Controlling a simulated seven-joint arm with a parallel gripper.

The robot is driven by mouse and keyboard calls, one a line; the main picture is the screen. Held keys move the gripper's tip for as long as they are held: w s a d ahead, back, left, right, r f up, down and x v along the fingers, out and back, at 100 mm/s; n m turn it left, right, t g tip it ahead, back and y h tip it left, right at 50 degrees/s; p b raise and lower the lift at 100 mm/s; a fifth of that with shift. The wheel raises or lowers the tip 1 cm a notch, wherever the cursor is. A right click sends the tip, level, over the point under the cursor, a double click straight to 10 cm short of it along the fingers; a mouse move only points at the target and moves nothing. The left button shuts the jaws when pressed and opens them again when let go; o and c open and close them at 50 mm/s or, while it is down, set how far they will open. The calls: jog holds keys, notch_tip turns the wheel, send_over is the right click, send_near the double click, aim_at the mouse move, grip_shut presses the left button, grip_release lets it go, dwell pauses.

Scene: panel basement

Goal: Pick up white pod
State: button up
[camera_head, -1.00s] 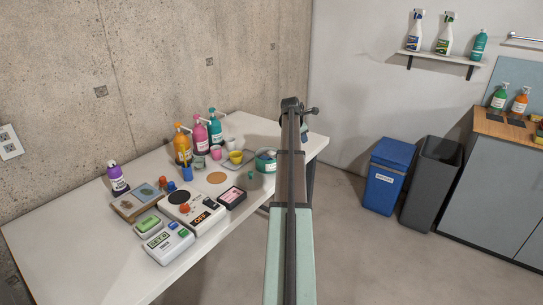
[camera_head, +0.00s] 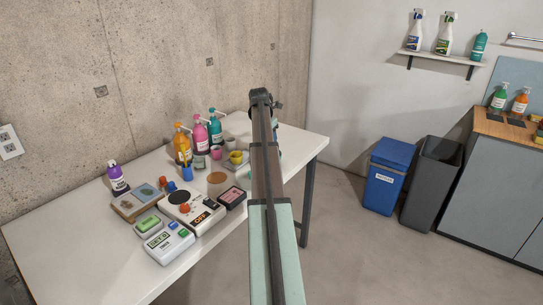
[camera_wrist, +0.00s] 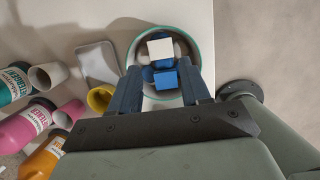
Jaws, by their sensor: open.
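The white pod (camera_wrist: 160,48) is a small white block in a round bowl with a teal rim (camera_wrist: 196,42) in the wrist view. Blue pieces (camera_wrist: 164,80) lie beside it in the bowl, nearer my gripper. My gripper (camera_wrist: 163,76) is open above the bowl, its two dark fingers on either side of the blue pieces. The white pod shows just past the fingertips, between their lines. Nothing appears held. In the head view my arm hides the bowl, the pod and the gripper.
A yellow cup (camera_wrist: 100,98) and a grey tray (camera_wrist: 97,62) are left of the bowl. Pump bottles (camera_head: 200,135) stand by the wall. A white device (camera_head: 190,207) and small boxes fill the table's middle. The table's (camera_head: 80,260) near left is clear.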

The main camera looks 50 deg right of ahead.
jog(key=shift+x, duration=3.25)
jog(key=shift+c, duration=0.2)
jog(key=c, duration=0.6)
jog(key=shift+c, duration=0.2)
notch_tip(320, 180, up, 10)
jog(key=shift+a, duration=0.1)
